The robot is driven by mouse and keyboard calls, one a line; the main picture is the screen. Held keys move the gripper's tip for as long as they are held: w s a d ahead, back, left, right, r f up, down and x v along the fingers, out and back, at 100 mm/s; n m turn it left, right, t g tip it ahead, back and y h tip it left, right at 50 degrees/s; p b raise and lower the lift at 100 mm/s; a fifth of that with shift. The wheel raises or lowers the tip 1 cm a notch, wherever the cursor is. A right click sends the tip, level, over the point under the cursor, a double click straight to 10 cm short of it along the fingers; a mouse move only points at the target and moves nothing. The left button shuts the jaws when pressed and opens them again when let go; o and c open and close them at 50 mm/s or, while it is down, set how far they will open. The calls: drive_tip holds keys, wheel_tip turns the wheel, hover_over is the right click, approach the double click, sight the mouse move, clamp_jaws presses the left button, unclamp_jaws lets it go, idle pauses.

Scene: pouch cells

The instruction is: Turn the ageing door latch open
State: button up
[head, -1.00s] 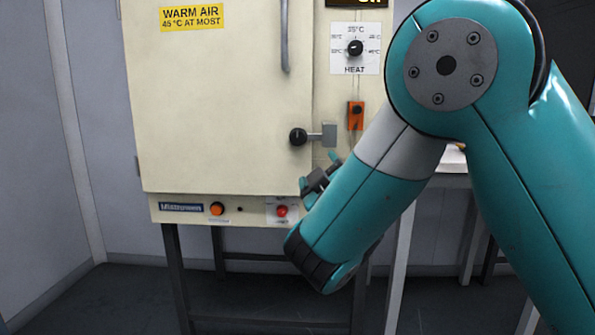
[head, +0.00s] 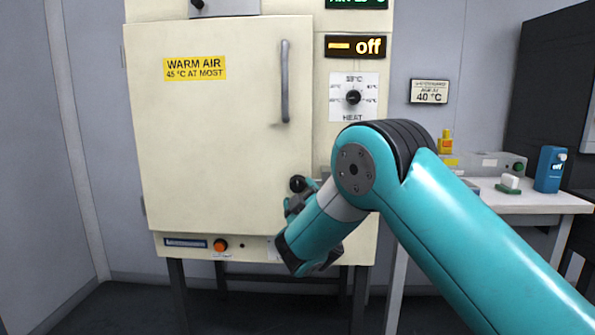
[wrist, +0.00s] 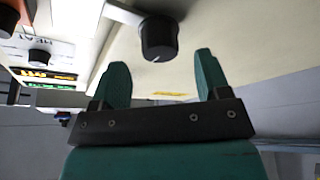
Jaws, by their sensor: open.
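The ageing door latch is a black round knob (head: 297,183) on a grey lever at the lower right edge of the closed cream oven door (head: 215,110). In the wrist view the black knob (wrist: 160,38) hangs from its light grey lever (wrist: 122,13), ahead of and between the fingertips. My gripper (wrist: 160,72) is open, with two teal fingers apart and nothing held. I cannot tell whether a finger touches the knob. In the head view my gripper (head: 299,200) is just below the knob, and my arm hides most of the lever.
A vertical door handle (head: 285,82) and a heat dial (head: 353,97) are above the latch. An orange button (head: 220,245) is on the lower panel. A white side table (head: 530,200) at right holds a blue bottle (head: 550,169) and a white-and-green block (head: 509,184).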

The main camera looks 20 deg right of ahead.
sight(298, 187)
drive_tip(key=shift+p+x, duration=0.65)
drive_tip(key=shift+x, duration=1.4)
drive_tip(key=shift+c, duration=0.3)
